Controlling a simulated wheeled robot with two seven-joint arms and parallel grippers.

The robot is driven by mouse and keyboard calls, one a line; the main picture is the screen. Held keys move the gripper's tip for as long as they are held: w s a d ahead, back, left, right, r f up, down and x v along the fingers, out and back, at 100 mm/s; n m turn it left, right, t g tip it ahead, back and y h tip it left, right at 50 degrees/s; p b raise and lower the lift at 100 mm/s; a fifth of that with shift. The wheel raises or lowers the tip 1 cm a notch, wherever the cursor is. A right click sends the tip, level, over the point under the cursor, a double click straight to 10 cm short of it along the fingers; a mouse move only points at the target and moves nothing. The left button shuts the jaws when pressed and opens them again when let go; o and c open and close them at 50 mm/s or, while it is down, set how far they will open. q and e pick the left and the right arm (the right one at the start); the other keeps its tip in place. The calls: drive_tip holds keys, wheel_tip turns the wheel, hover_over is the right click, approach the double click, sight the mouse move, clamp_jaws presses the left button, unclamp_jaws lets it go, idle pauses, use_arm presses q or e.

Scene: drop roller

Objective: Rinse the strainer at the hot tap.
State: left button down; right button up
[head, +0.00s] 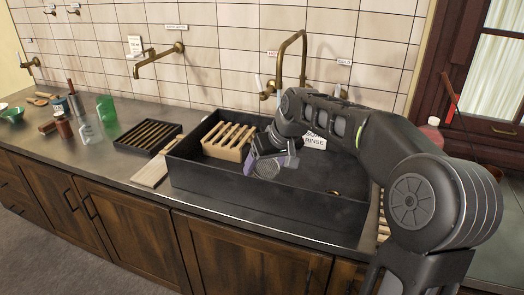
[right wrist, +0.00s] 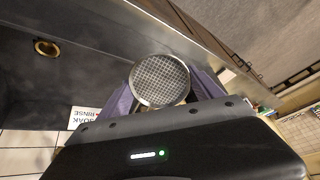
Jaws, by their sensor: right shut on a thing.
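The strainer (right wrist: 160,78), a round metal mesh, shows in the right wrist view between the purple fingers of my right gripper (right wrist: 165,97). In the head view my right gripper (head: 268,162) is shut on the strainer (head: 266,170) over the dark sink (head: 260,190), near its front wall. A tall brass tap (head: 305,50) with a curved spout stands behind the sink, with small labels by its handles too small to read surely. The strainer is apart from the spout. My right arm hides part of the tap's base. My left gripper is not in view.
A slatted wooden rack (head: 228,141) sits in the sink's left part. A SOAK/RINSE sign (head: 314,141) is at the back, and a brass drain (right wrist: 47,47) is in the floor. Left of the sink are a dark slatted tray (head: 150,135), a wooden board (head: 151,172) and several bottles.

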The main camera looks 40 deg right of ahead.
idle(0.4)
drive_tip(key=shift+s+a+r+p, duration=0.3)
drive_tip(key=shift+s+a+r, duration=0.5)
drive_tip(key=shift+s+r, duration=0.2)
drive_tip(key=shift+s+a+r+p, duration=0.3)
drive_tip(key=shift+s+a+r, duration=0.5)
drive_tip(key=shift+s+r, duration=0.2)
drive_tip(key=w+a+f+n+y, duration=0.1)
drive_tip(key=w+a+f+n, duration=0.1)
drive_tip(key=a+f, duration=1.5)
drive_tip(key=shift+w+a+f+n, duration=0.25)
drive_tip(key=shift+a+f+n, duration=0.1)
drive_tip(key=shift+f, duration=0.2)
